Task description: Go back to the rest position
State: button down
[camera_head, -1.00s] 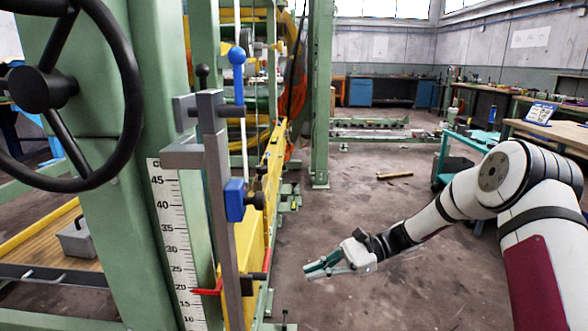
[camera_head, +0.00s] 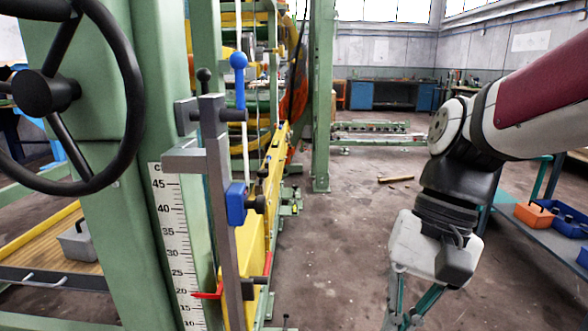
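My gripper (camera_head: 408,318) hangs at the lower right, pointing down, with its fingers cut off by the bottom edge of the picture. Its teal finger links show, but the fingertips do not show clearly. I see nothing held in the visible part. My arm comes in from the right edge, raised high and folded down at the elbow. The gripper is well apart from the green machine (camera_head: 320,100) on the left.
A black handwheel (camera_head: 127,95), a blue-knobbed lever (camera_head: 238,60) and a measuring scale (camera_head: 172,235) are on the machine at the left. A hammer (camera_head: 396,179) lies on the floor. A bench with an orange bin (camera_head: 533,214) stands at the right.

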jog(key=s+d+f+n+t+h, duration=0.1)
jog(key=s+d+n+t+h, duration=0.15)
jog(key=s, duration=0.45)
jog(key=s+d+n+t+h, duration=0.1)
jog(key=s+d, duration=0.3)
jog(key=s, duration=0.2)
notch_tip(320, 180, up, 29)
jog(key=t+p, duration=0.3)
jog(key=p, duration=2.5)
jog(key=shift+d+r, duration=0.2)
jog(key=shift+d, duration=0.2)
